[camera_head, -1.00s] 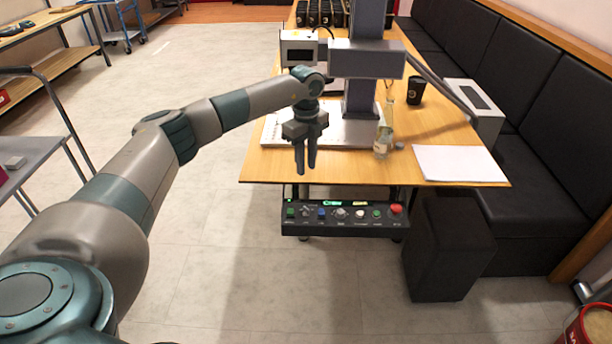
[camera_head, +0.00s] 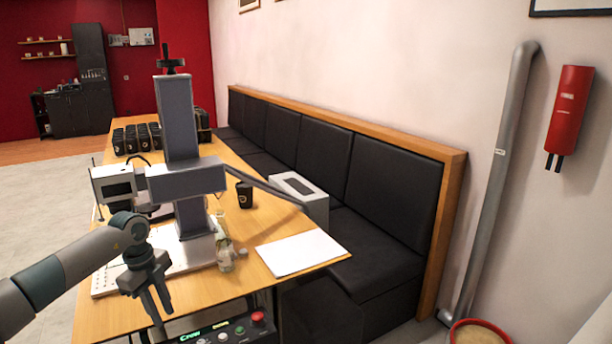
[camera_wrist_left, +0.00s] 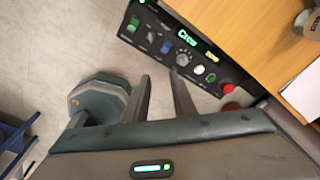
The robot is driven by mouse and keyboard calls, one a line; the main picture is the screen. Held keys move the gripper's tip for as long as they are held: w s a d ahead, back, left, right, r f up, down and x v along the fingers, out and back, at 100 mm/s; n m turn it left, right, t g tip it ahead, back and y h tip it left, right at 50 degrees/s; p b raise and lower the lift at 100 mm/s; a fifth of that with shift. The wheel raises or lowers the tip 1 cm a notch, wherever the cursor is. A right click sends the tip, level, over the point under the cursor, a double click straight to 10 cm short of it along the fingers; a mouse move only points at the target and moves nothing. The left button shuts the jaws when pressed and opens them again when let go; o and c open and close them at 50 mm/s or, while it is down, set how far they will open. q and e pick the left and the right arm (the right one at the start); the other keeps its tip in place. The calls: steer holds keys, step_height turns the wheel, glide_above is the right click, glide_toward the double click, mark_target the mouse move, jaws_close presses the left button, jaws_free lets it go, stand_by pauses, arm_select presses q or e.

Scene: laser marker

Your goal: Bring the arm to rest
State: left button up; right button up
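My left arm (camera_head: 65,269) reaches in from the lower left in the head view. Its gripper (camera_head: 161,316) points down in front of the near edge of the wooden table, by the control panel (camera_head: 218,334). In the left wrist view the two fingers (camera_wrist_left: 161,84) stand apart with nothing between them, so the gripper is open and empty. The control panel (camera_wrist_left: 180,48) with its buttons lies beyond the fingertips there. My right gripper is in neither view.
The laser marker (camera_head: 182,125) stands on the wooden table (camera_head: 262,205) beside a bottle (camera_head: 225,256), a black cup (camera_head: 244,195) and white paper (camera_head: 300,252). A black bench (camera_head: 385,250) runs along the wall. Open floor (camera_head: 40,190) lies left of the table.

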arm_select(q)
steer(key=s+d+f+n+t+h, duration=0.15)
steer(key=d+f+h, duration=0.35)
steer(key=d, duration=0.6)
steer(key=s+d+f+t+h, duration=0.25)
steer(key=d+f+h, duration=0.2)
steer(key=d, duration=0.55)
steer(key=s+d+f+n+t+h, duration=0.1)
steer(key=d+f+t+h, duration=0.4)
steer(key=d, duration=0.6)
steer(key=s+a+f+n+t+y, duration=0.1)
steer(key=s+a+f+n+y, duration=0.2)
steer(key=f, duration=0.5)
steer(key=s+a+f+n+t+y, duration=0.1)
steer(key=s+a+f+n+y, duration=0.1)
steer(key=s+f+n+y, duration=0.4)
steer(key=s+a+f+n+t+y, duration=0.1)
steer(key=s+a+f+n+t, duration=0.15)
steer(key=f, duration=0.65)
steer(key=s+a+f+n+g+y, duration=0.1)
steer(key=s+f+n+g+y, duration=0.1)
steer(key=s+f, duration=0.5)
steer(key=s+a+f+n+g+y, duration=0.1)
steer(key=s+f, duration=0.7)
steer(key=s, duration=0.8)
steer(key=shift+s+a+n+g+y, duration=0.2)
steer(key=shift+n+g+y, duration=0.25)
steer(key=shift+n+g, duration=0.85)
